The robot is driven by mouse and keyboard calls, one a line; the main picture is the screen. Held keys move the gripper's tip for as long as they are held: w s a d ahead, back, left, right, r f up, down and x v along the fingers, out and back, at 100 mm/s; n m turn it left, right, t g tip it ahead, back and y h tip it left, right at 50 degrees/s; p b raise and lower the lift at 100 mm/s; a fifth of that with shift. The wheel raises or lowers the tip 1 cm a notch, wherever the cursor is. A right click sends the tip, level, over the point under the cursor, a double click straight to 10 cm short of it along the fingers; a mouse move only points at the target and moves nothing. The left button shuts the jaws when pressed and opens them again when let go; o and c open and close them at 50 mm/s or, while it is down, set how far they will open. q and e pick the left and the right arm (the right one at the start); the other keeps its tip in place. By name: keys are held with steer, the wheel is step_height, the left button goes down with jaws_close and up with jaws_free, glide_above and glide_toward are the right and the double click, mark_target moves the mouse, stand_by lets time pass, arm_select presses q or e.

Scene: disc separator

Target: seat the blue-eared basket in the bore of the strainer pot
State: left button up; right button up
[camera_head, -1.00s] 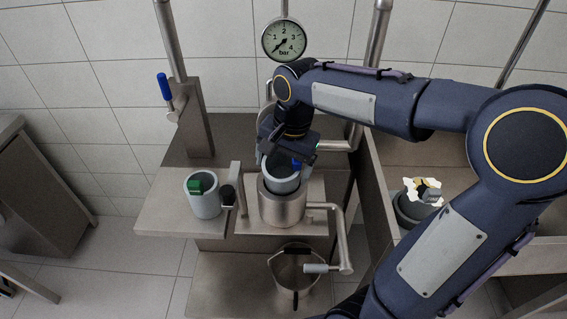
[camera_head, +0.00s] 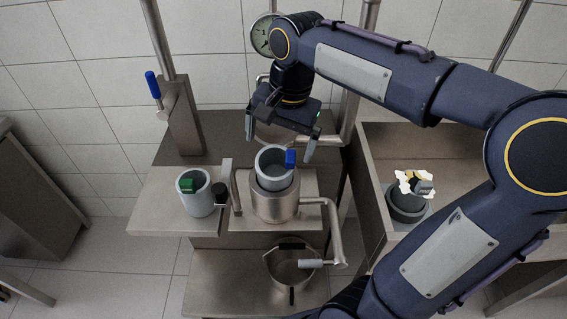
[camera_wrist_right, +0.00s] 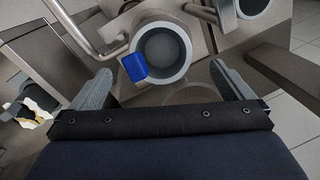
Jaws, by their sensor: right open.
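The blue-eared basket (camera_head: 272,178), a grey cup with a blue ear (camera_head: 290,158) on its right rim, stands upright in the mouth of the steel strainer pot (camera_head: 275,208). Its upper part rises above the pot's rim; how deep its lower part sits is hidden. My right gripper (camera_head: 279,142) is open and empty, above and behind the basket, apart from it. In the right wrist view the basket (camera_wrist_right: 163,54) lies beyond the open fingers, its blue ear at lower left. My left gripper is out of view.
A green-eared basket (camera_head: 198,200) stands left of the pot on the steel bench (camera_head: 150,215). A pan (camera_head: 292,268) sits below. A dark container with a torn white and yellow top (camera_head: 408,203) stands in the right sink.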

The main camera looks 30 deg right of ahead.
steer(key=s+a+f+n+t+y, duration=0.1)
steer(key=s+a+f+n+t, duration=0.1)
steer(key=s+f+n, duration=0.2)
steer(key=s+a+f+n+t+y, duration=0.1)
steer(key=s+f+n, duration=0.3)
steer(key=s, duration=0.7)
steer(key=shift+a+f+n+t+y, duration=0.3)
steer(key=shift+a+f+n+t, duration=0.1)
steer(key=shift+a+f+t, duration=0.2)
